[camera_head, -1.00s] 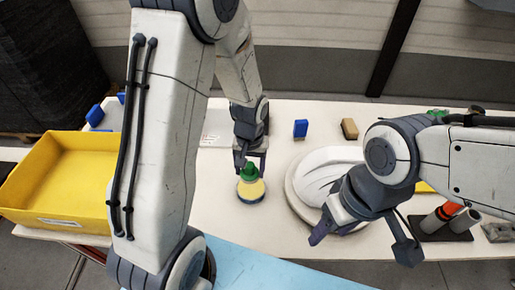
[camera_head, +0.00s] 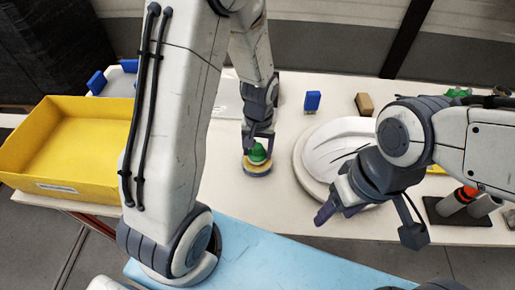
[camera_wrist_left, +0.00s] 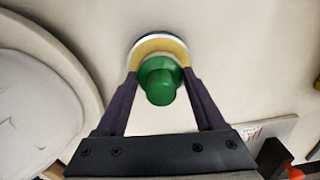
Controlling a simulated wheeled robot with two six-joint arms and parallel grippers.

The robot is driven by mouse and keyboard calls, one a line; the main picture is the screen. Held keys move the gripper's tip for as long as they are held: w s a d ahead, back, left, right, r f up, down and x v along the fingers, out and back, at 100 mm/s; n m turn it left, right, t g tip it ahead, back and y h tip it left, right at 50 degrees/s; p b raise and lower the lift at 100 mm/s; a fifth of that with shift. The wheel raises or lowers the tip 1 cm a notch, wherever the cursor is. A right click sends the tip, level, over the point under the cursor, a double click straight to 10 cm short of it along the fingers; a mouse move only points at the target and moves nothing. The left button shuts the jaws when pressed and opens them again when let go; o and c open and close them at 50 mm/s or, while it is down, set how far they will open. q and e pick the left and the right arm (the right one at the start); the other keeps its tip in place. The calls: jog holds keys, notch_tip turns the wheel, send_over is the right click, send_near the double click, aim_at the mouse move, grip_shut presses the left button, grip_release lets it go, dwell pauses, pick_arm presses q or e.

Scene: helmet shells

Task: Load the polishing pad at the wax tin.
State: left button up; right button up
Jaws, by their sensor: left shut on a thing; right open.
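The polishing pad (camera_head: 257,153) has a green knob, and my left gripper (camera_head: 258,148) is shut on that knob. The green knob shows between the two fingers in the left wrist view (camera_wrist_left: 160,82). Directly below it is a round yellow disc with a blue and white rim, which looks like the wax tin (camera_head: 257,171); its rim shows behind the knob in the wrist view (camera_wrist_left: 158,40). The pad's underside is hidden, and I cannot tell whether it touches the yellow surface. My right gripper (camera_head: 335,213) is open and empty, in front of the white helmet shell (camera_head: 335,143).
The shell lies on a round pale stand (camera_head: 303,172). A yellow bin (camera_head: 70,190) stands at the left. A blue block (camera_head: 312,101) and a brown block (camera_head: 364,104) lie at the back. A dark holder with cylinders (camera_head: 460,215) is at the right.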

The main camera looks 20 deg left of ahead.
aim_at(257, 146)
pick_arm(q)
jog(key=shift+f+b, duration=0.3)
jog(key=shift+f, duration=0.15)
dwell(0.9)
jog(key=shift+s, duration=0.1)
dwell(0.9)
notch_tip(257, 146, up, 7)
jog(key=p, duration=0.6)
jog(key=shift+p, duration=0.4)
